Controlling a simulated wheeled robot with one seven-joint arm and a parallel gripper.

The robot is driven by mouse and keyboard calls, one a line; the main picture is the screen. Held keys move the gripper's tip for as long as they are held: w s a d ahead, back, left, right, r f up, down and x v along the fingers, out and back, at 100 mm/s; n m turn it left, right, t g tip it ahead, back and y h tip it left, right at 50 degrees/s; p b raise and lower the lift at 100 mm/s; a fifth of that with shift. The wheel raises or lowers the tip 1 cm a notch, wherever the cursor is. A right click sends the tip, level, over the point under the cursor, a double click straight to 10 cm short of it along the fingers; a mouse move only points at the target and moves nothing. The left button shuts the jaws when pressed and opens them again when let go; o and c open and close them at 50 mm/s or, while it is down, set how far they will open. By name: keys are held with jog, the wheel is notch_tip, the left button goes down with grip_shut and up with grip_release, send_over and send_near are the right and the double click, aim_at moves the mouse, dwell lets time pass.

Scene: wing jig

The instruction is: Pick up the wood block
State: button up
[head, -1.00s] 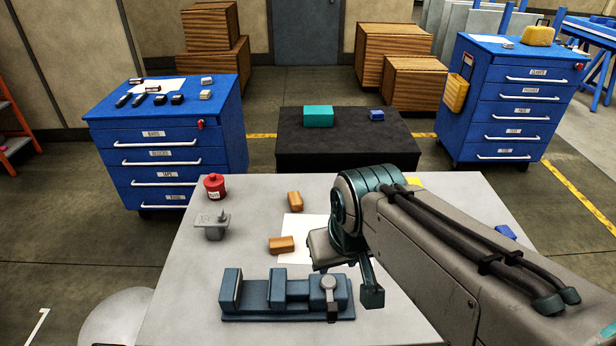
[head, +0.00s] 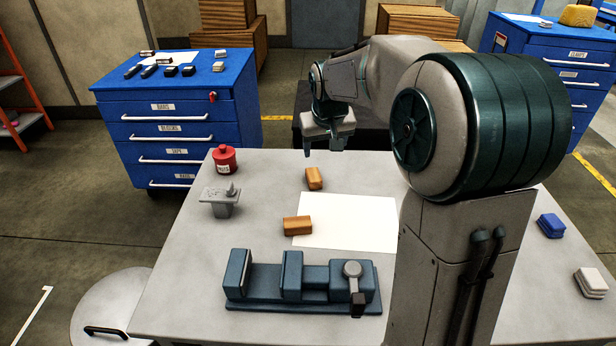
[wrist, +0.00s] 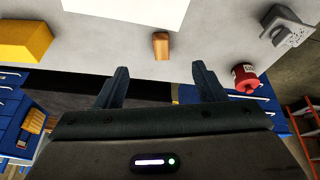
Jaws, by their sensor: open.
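Two small orange-brown wood blocks lie on the grey table (head: 195,290). The far wood block (head: 314,179) is near the table's back edge; the near wood block (head: 297,226) touches or overlaps the paper's left edge. My gripper (head: 322,150) points down near the back edge, beyond the far block and apart from it. In the wrist view, one wood block (wrist: 161,46) shows ahead of the gap between my open, empty fingers (wrist: 160,72); it looks like the far one.
A red can (head: 225,159), a grey fixture (head: 220,201) and a blue vise (head: 300,282) stand on the table. White paper (head: 350,222) lies mid-table. Blue and white blocks (head: 551,226) are at the right. A yellow block (wrist: 22,40) shows in the wrist view.

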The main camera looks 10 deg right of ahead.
jog(key=b, duration=0.3)
send_near(314, 174)
jog(key=shift+y, duration=0.3)
jog(key=x, duration=0.4)
jog(key=shift+s+f, duration=0.15)
jog(key=shift+s, duration=0.15)
jog(key=shift+w+d+p+x, duration=0.1)
jog(key=shift+p+x, duration=0.1)
jog(key=shift+x, duration=1.3)
jog(key=shift+w+d+p+x, duration=0.1)
jog(key=shift+w+p+x, duration=0.1)
jog(key=shift+x, duration=1.35)
jog(key=c, duration=1.1)
